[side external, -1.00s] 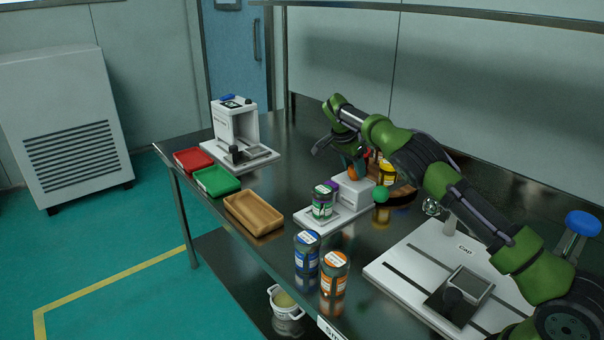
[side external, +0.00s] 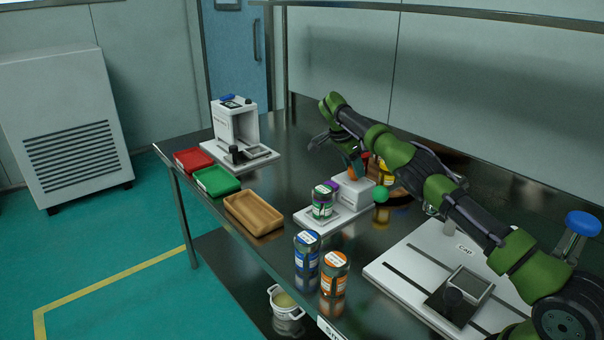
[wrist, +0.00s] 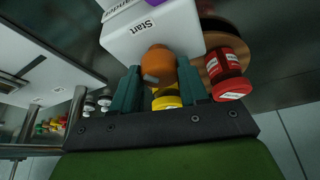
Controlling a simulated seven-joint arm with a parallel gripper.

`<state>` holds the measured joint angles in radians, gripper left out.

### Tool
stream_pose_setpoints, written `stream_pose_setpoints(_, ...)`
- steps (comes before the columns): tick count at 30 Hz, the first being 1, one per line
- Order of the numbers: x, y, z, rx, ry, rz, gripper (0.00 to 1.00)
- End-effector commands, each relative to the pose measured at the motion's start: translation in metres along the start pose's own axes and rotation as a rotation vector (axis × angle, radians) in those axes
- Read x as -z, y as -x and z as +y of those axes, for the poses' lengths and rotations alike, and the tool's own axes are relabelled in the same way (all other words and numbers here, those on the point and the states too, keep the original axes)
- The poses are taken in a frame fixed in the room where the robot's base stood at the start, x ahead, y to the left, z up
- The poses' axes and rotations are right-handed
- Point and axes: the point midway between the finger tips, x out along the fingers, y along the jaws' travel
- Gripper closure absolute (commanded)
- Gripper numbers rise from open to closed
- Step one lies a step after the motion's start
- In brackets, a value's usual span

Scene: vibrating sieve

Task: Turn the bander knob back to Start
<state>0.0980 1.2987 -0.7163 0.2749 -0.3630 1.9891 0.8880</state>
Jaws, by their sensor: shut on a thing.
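The bander is a white block (side external: 352,191) on a white base plate in the side external view. Its label and the word "Start" show upside down on the white block (wrist: 150,30) in the wrist view. The orange knob (wrist: 158,62) sticks out from the block's side, just by "Start". My gripper (wrist: 159,72) is shut on the knob, one finger on each side. In the side external view my gripper (side external: 353,165) is at the block's back edge, and the knob is partly hidden by it.
A green-labelled jar (side external: 322,203) stands on the bander's base. Blue (side external: 306,252) and orange (side external: 334,275) jars stand in front. Red (wrist: 228,70) and yellow (wrist: 168,100) jars are close to my fingers.

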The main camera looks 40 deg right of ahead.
Motion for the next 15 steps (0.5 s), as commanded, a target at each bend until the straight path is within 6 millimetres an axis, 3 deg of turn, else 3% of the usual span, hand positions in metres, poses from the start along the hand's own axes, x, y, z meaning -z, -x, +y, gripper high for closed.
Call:
stream_pose_setpoints(7,0.0001,0.0004,0.0004,-0.002,-0.002,-0.002,0.87)
stream_pose_setpoints(8,0.0001,0.0003,0.0004,-0.002,-0.002,-0.002,0.55)
stream_pose_setpoints(12,0.0000,0.0002,0.0003,-0.001,-0.001,-0.001,0.33)
stream_pose_setpoints(15,0.0000,0.0001,0.0002,-0.001,0.000,-0.001,0.31)
